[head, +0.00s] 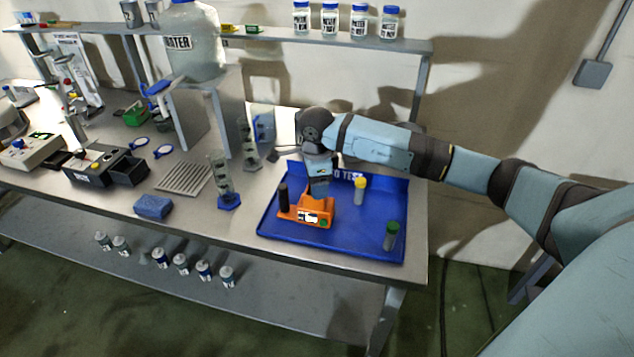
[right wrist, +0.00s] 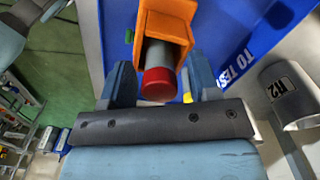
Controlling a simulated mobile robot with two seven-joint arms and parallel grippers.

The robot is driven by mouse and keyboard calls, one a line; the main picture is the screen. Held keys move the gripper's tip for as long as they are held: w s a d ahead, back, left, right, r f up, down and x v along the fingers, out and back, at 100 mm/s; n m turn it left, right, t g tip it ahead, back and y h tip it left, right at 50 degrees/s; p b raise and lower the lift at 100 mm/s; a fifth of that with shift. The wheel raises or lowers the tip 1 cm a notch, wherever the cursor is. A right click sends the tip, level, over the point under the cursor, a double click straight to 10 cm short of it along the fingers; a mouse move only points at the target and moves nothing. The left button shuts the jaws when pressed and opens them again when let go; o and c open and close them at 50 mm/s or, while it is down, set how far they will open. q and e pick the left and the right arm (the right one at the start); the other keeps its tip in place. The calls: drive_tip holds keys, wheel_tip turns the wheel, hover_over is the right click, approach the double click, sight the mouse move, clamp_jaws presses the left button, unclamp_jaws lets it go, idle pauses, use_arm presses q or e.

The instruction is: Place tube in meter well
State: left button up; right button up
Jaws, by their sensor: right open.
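The orange meter (head: 292,214) sits in the blue tray, with a dark upright cylinder (head: 283,197) at its left end. My right gripper (head: 319,188) is over the meter's right part and hides what is there in the head view. In the right wrist view, a red-capped tube (right wrist: 159,85) has its grey body inside the square opening of the orange meter (right wrist: 163,22). My right gripper's fingers (right wrist: 160,80) stand open on either side of the tube. How deep the tube sits cannot be told. My left gripper is not in view.
The blue tray (head: 350,249) also holds a yellow-capped tube (head: 360,189) and a green-capped tube (head: 391,236), both upright right of the meter. A blue sponge (head: 153,206) and a cylinder on a blue base (head: 228,200) stand left of the tray. The tray's front middle is clear.

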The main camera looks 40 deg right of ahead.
wheel_tip(320, 180, up, 12)
drive_tip(key=shift+f+b, duration=0.25)
drive_tip(key=shift+b, duration=0.5)
drive_tip(key=s+a+f+m+t+y, duration=0.25)
drive_tip(key=s+a+m+y, duration=0.2)
drive_tip(key=a+y, duration=0.35)
drive_tip(key=s+a+f+m+t+y, duration=0.1)
drive_tip(key=s+a+f+m+y, duration=0.3)
drive_tip(key=a, duration=0.6)
drive_tip(key=s+a+f+m+t+y, duration=0.1)
drive_tip(key=s+a+m+t+y, duration=0.15)
drive_tip(key=a+m+y, duration=0.5)
drive_tip(key=s+d+f+m+t+h, duration=0.2)
drive_tip(key=s+d+f+m+h, duration=0.2)
drive_tip(key=s+f+m+h, duration=0.4)
drive_tip(key=s+d+f+m+t+h, duration=0.2)
drive_tip(key=s+d+f+m+h, duration=0.2)
drive_tip(key=f+m, duration=1.2)
drive_tip(key=s+m+h, duration=0.3)
drive_tip(key=m+h, duration=0.1)
drive_tip(key=m, duration=0.2)
drive_tip(key=shift+s+f+t, duration=0.25)
drive_tip(key=shift+s+t, duration=0.15)
